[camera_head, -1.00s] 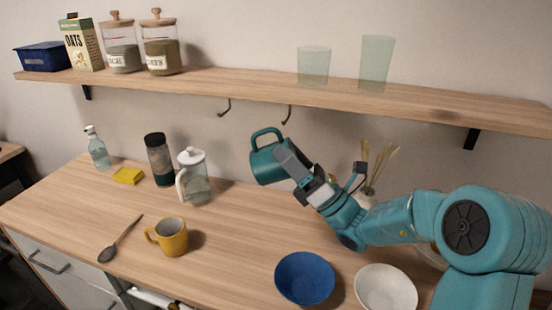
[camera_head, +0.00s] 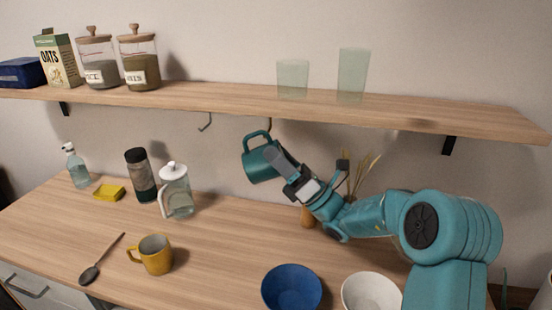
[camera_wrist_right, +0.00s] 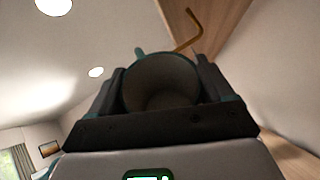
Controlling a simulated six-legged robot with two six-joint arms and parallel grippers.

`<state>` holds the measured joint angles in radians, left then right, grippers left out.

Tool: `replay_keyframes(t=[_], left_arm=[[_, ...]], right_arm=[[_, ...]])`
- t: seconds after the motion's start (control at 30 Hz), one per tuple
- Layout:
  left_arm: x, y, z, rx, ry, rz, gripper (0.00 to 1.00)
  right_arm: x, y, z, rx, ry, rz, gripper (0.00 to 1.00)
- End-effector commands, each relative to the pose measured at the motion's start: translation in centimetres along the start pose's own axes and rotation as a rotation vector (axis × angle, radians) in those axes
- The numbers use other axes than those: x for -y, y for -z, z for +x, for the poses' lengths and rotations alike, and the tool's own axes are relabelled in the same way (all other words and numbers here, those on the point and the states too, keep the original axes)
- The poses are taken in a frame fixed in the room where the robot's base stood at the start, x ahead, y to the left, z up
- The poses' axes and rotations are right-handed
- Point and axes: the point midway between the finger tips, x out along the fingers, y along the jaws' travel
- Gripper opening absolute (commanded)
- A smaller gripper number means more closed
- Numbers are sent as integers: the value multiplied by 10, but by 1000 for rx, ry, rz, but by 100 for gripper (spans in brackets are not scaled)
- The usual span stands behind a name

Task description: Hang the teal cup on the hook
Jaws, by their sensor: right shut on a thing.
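The teal cup (camera_head: 260,163) is in the air below the shelf, tilted, with its handle at the top. My right gripper (camera_head: 281,167) is shut on the cup's side. In the right wrist view the cup (camera_wrist_right: 160,82) sits between the two fingers, and I look into it. One hook (camera_head: 269,125) hangs under the shelf just above the cup's handle; its lower end is partly hidden behind the handle. Another hook (camera_head: 205,123) is to the left and empty. My left gripper is not in view.
The wooden shelf (camera_head: 230,101) carries jars, a box and two glasses (camera_head: 352,77). On the counter stand a yellow mug (camera_head: 155,255), a glass pitcher (camera_head: 176,194), a dark bottle (camera_head: 140,175), a blue bowl (camera_head: 291,287) and a white bowl (camera_head: 370,292). The counter's middle is clear.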

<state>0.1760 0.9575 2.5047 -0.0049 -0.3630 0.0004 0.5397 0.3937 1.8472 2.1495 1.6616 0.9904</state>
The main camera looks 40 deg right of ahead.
Motion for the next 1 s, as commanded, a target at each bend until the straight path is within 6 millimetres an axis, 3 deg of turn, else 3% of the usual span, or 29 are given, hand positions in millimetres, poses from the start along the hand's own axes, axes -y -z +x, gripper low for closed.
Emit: replay_keyframes(t=[0.67,1.0], left_arm=[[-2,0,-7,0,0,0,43],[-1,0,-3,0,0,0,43]], right_arm=[[42,-14,5,0,-1,0,41],[56,-11,-1,1,-1,0,41]])
